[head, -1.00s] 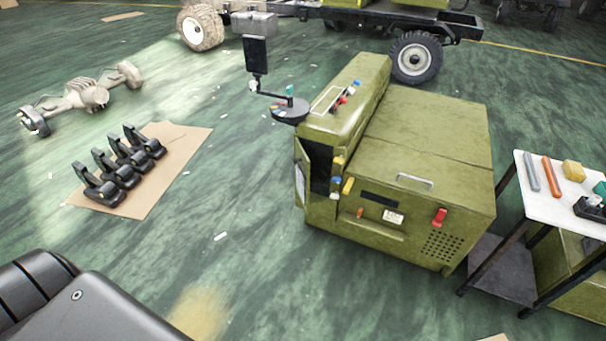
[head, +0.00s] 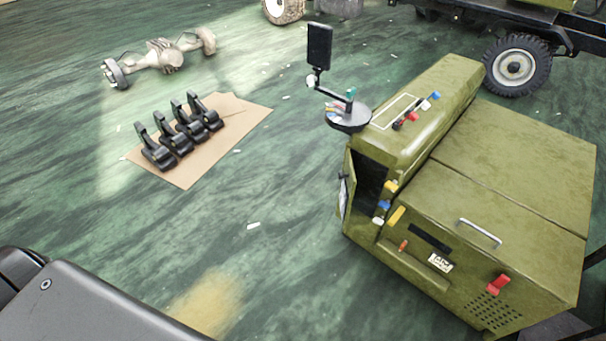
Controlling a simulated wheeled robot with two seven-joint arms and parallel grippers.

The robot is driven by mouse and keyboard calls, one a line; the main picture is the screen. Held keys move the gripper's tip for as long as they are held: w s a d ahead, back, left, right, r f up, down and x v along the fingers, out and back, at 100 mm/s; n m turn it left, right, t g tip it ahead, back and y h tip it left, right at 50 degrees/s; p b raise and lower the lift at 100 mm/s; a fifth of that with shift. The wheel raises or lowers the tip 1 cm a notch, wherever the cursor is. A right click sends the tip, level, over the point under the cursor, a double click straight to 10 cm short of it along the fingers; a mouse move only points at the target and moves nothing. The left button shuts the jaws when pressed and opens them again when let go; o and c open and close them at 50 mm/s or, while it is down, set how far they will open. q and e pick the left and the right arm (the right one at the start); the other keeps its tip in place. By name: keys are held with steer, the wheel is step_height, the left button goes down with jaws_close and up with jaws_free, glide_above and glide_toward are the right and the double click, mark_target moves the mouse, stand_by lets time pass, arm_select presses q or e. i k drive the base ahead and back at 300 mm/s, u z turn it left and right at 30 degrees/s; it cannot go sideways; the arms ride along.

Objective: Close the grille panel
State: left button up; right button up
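A green metal machine (head: 530,165) stands on the floor at the right in the head view. On its left end a narrow panel (head: 346,185) stands open beside a dark opening (head: 369,180). I see this panel nearly edge-on, so I cannot tell whether it has a grille face. A patch of small round holes (head: 491,309) is on the machine's front at lower right. Neither of my grippers is in view.
Several black pedal-like parts (head: 187,128) lie on cardboard (head: 185,176) at the left. A pale axle (head: 160,57) lies behind them. A small round tray (head: 348,121) with a dark screen (head: 319,46) stands at the machine's left end.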

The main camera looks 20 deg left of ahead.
mark_target(348, 181)
steer(key=u, duration=0.1)
steer(key=i, duration=0.15)
steer(key=u, duration=0.15)
steer(key=k, duration=1.15)
steer(key=u, duration=0.65)
steer(key=i, duration=1.45)
steer(key=z, duration=1.05)
steer(key=i, duration=0.35)
steer(key=z, duration=0.45)
